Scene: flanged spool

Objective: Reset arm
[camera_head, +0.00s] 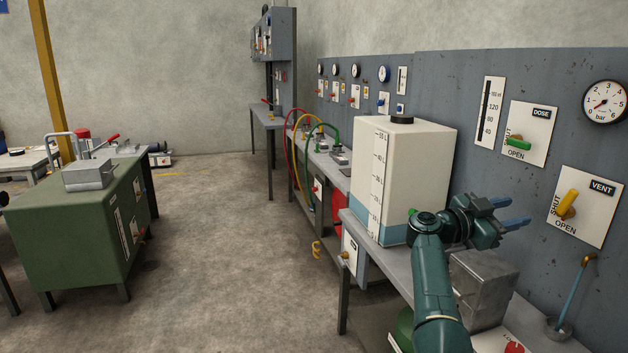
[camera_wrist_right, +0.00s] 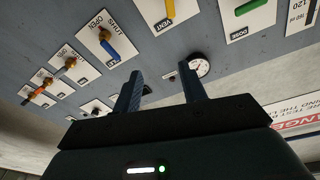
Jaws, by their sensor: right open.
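My right gripper (camera_head: 512,211) is open and empty, with blue fingers pointing right toward the grey wall panel. It is above the bench, in front of the white tank's right side, and apart from the panel. The right wrist view also shows its two fingers (camera_wrist_right: 164,91) spread with nothing between them. My teal right arm (camera_head: 437,290) reaches up from the bottom of the head view. The VENT valve's yellow handle (camera_head: 567,203) and the DOSE valve's green handle (camera_head: 519,144) are on the panel beyond the fingers. My left gripper is out of the head view.
A white tank (camera_head: 418,160) with a black cap stands on the bench left of my right gripper. A grey metal block (camera_head: 484,285) sits below the gripper. A blue-handled rod (camera_head: 574,293) stands at the right. A green cabinet (camera_head: 70,240) is at left; the floor between is clear.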

